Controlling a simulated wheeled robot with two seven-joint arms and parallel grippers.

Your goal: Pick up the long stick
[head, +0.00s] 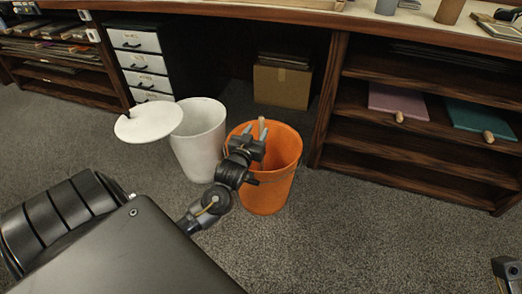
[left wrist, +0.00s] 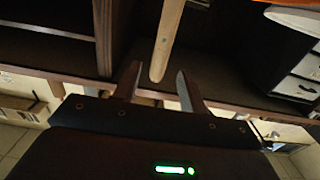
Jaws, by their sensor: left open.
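The long stick, pale and wooden, stands in the orange bin (head: 277,185). Its top end (head: 262,123) shows in the head view, close to my left gripper (head: 258,134); the rest is hidden by the gripper and the bin. In the left wrist view the stick (left wrist: 168,38) runs down from the top edge, and its rounded end lies between the spread fingers of my left gripper (left wrist: 158,80). The fingers are open, with gaps visible on both sides of the stick.
A white bin (head: 199,140) stands left of the orange bin, with a round white lid (head: 149,121) beside its rim. Drawers (head: 140,63), a cardboard box (head: 282,86) and wooden shelves (head: 420,160) stand behind.

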